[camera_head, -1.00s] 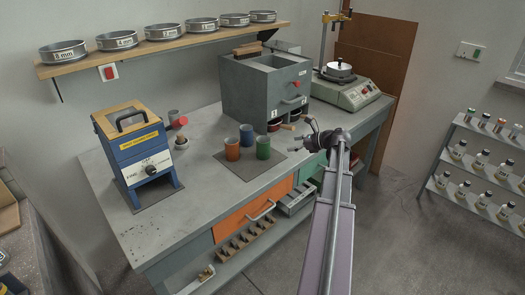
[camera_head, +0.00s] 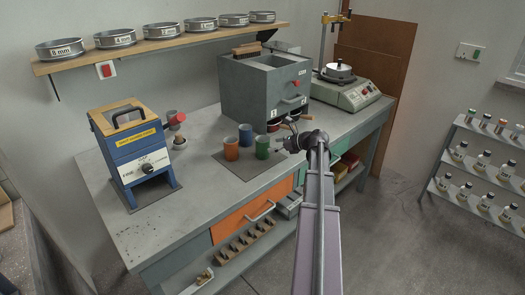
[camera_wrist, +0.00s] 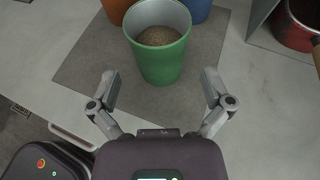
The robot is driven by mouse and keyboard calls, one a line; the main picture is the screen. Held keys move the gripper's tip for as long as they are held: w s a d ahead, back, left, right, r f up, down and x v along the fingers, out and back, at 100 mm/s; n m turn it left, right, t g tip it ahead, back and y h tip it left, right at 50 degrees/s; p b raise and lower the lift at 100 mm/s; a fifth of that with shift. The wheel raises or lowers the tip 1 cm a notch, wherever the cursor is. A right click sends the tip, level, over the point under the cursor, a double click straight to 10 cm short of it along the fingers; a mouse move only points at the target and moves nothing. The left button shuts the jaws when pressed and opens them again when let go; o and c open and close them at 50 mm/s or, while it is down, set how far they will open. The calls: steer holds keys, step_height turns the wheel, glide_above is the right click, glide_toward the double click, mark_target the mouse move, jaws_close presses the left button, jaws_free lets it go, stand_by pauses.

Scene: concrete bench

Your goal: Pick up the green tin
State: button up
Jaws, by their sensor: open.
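The green tin (camera_head: 262,147) stands upright on a dark mat (camera_head: 238,172) on the bench, to the right of the other tins. In the wrist view the green tin (camera_wrist: 161,58) is open at the top and holds a brown grainy material. My gripper (camera_wrist: 158,82) is open, with its two fingers apart on either side of the picture, just short of the tin. Nothing is between the fingers. In the head view my gripper (camera_head: 283,147) is close to the tin's right side.
An orange tin (camera_head: 231,148) and a blue tin (camera_head: 245,134) stand close to the green tin. A grey box (camera_head: 245,92) stands behind them, with red pans (camera_wrist: 291,30) at its base. A blue machine (camera_head: 135,150) stands at the left. The bench front is clear.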

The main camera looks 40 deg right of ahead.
mark_target(263, 146)
steer(key=shift+w, duration=0.1)
steer(key=shift+b+x, duration=0.9)
steer(key=shift+x, duration=1.6)
steer(key=shift+a, duration=0.1)
steer(key=shift+r, duration=0.1)
steer(key=c, duration=1.2)
